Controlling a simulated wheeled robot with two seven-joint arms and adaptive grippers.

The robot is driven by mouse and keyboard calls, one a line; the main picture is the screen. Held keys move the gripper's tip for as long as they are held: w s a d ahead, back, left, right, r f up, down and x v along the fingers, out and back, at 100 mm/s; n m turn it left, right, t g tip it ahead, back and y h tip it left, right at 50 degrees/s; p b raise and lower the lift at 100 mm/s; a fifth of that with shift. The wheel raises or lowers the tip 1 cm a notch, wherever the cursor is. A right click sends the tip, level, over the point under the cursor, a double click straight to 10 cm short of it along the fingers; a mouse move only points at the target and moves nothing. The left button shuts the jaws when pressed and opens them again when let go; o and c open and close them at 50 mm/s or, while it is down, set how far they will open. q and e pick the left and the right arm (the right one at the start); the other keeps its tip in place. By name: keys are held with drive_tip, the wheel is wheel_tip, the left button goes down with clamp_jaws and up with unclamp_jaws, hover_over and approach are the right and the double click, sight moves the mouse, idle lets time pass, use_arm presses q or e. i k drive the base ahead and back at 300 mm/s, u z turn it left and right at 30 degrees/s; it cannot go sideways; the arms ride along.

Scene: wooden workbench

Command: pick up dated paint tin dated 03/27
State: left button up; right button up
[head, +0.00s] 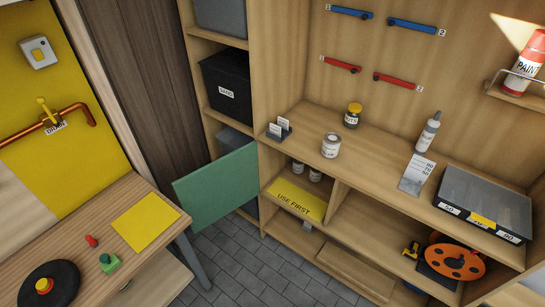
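A small pale tin (331,146) with a label stands upright on the wooden workbench top. Two similar small tins, a left one (298,167) and a right one (315,175), stand in the cubby below it, partly hidden by the bench edge. Any dates on the tins are too small to read, so I cannot tell which is 03/27. Neither of my grippers is in view.
A green door (217,187) stands open left of the cubby. On the bench are a card holder (279,129), a yellow-lidded jar (352,115), a bottle (428,132) and a dark organizer case (484,204). Grey floor (245,255) is clear.

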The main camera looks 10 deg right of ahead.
sight(299, 166)
drive_tip(key=u, duration=0.35)
drive_tip(key=i, duration=0.85)
drive_tip(key=u, duration=0.1)
